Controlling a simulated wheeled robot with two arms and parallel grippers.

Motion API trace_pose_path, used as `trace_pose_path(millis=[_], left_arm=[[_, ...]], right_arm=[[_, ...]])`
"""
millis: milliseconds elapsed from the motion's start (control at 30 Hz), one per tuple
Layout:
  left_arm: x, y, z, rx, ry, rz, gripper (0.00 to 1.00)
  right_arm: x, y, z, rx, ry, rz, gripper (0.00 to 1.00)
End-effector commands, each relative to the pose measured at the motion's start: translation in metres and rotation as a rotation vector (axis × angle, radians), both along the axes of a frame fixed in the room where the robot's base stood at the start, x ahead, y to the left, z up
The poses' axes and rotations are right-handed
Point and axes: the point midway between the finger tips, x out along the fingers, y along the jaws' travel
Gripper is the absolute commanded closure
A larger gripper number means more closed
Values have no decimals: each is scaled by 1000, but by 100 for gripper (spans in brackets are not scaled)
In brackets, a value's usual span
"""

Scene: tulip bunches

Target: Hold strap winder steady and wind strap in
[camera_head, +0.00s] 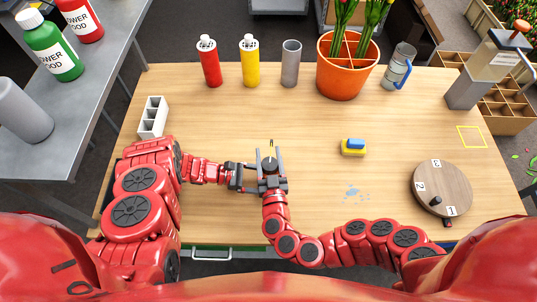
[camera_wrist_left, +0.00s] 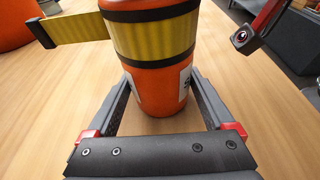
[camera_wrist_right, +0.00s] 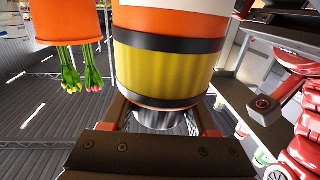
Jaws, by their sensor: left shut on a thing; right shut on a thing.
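The strap winder is an orange cylinder (camera_wrist_left: 158,80) with a yellow strap wound round it between black bands. In the left wrist view a short strap tail (camera_wrist_left: 78,30) with a dark end sticks out to the left. In the head view the strap (camera_head: 271,147) points away from me, and grippers hide most of the winder. My left gripper (camera_head: 252,178) is shut on the winder's body, one finger each side. My right gripper (camera_head: 269,164) is shut on its grey metallic end piece, seen in the right wrist view (camera_wrist_right: 158,119).
A white holder (camera_head: 152,117) stands left. Bottles (camera_head: 210,62), a grey cup (camera_head: 291,63) and an orange tulip pot (camera_head: 343,75) line the back.

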Motion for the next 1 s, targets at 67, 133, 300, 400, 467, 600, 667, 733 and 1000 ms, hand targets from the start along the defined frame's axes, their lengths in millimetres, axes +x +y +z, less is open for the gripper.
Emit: trace_pose_path(millis=[67, 133, 300, 400, 467, 600, 667, 733, 1000], left_arm=[[0, 0, 0, 1, 0, 1, 58], [0, 0, 0, 1, 0, 1, 58], [0, 0, 0, 1, 1, 1, 58], [0, 0, 0, 1, 1, 0, 58], [0, 0, 0, 1, 1, 0, 58], [0, 0, 0, 1, 1, 0, 58], [0, 0, 0, 1, 1, 0, 58], [0, 0, 0, 1, 1, -1, 58], [-1, 0, -1, 1, 1, -1, 58]], right_arm=[[0, 0, 0, 0, 0, -1, 97], [0, 0, 0, 1, 0, -7, 97], [1, -2, 1, 2, -4, -49, 97], [1, -2, 1, 5, -2, -97, 97], [1, -3, 1, 6, -1, -135, 97], [1, -6, 1, 8, -1, -248, 97], [1, -8, 0, 5, 1, -303, 97], [0, -10, 1, 5, 1, -371, 97], [-3, -17, 0, 3, 1, -622, 97]])
